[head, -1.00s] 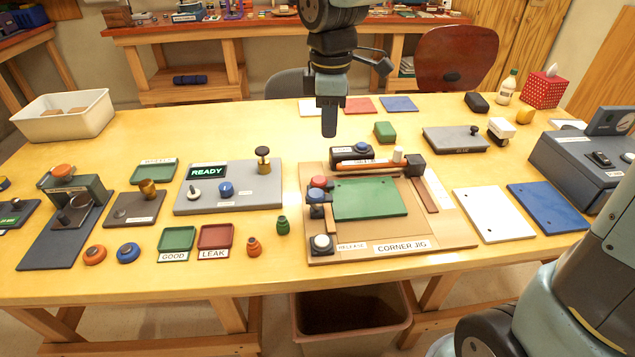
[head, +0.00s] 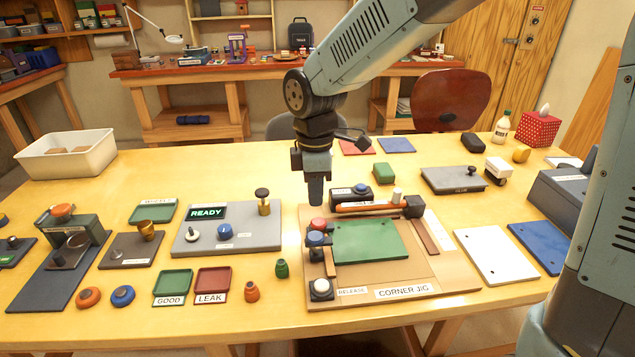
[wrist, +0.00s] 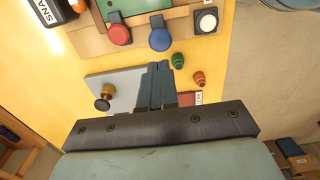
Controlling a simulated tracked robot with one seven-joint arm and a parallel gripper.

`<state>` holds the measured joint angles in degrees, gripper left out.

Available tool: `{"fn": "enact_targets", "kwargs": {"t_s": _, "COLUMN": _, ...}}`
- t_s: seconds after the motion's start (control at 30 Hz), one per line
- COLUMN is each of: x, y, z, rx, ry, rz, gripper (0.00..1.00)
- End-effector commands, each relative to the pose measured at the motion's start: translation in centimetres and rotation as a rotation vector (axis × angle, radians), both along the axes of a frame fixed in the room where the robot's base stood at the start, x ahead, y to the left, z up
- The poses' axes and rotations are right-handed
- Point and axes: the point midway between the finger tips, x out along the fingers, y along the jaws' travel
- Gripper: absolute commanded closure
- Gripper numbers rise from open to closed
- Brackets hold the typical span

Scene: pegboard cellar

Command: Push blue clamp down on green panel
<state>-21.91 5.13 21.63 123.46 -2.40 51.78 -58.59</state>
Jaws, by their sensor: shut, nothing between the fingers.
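The green panel (head: 368,241) lies flat in the corner jig (head: 440,283). The blue clamp (head: 316,239) stands at the panel's left edge, just in front of a red-knobbed clamp (head: 318,225). In the wrist view the blue clamp's round knob (wrist: 160,39) sits between the red knob (wrist: 119,34) and a white button (wrist: 206,21), with its arm reaching toward the green panel (wrist: 140,6). My gripper (head: 315,203) is shut and empty, pointing down above the jig's left side. Its closed fingers (wrist: 156,85) appear apart from the clamps. Whether the clamp pad touches the panel is unclear.
A black device with a blue knob (head: 361,188) and an orange bar (head: 370,208) line the panel's back. The white release button (head: 321,288) is at the jig's front left. A grey READY plate (head: 255,236) stands left. White (head: 495,256) and blue (head: 540,247) panels lie right.

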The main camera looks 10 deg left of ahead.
Motion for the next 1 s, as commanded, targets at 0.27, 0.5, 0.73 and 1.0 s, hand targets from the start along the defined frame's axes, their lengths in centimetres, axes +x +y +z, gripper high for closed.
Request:
{"fn": "enact_targets", "kwargs": {"t_s": 0.27, "x": -0.1, "y": 0.0, "z": -5.0, "rx": -0.002, "ry": 0.005, "rz": 0.001, "gripper": 1.0}}
{"fn": "enact_targets", "kwargs": {"t_s": 0.5, "x": 0.0, "y": 0.0, "z": -8.0, "rx": 0.0, "ry": 0.001, "rz": 0.001, "gripper": 1.0}}
{"fn": "enact_targets", "kwargs": {"t_s": 0.73, "x": 0.0, "y": 0.0, "z": -9.1, "rx": 0.0, "ry": 0.0, "rz": 0.001, "gripper": 1.0}}
{"fn": "enact_targets", "kwargs": {"t_s": 1.0, "x": 0.0, "y": 0.0, "z": -9.1, "rx": 0.0, "ry": 0.0, "rz": 0.0, "gripper": 1.0}}
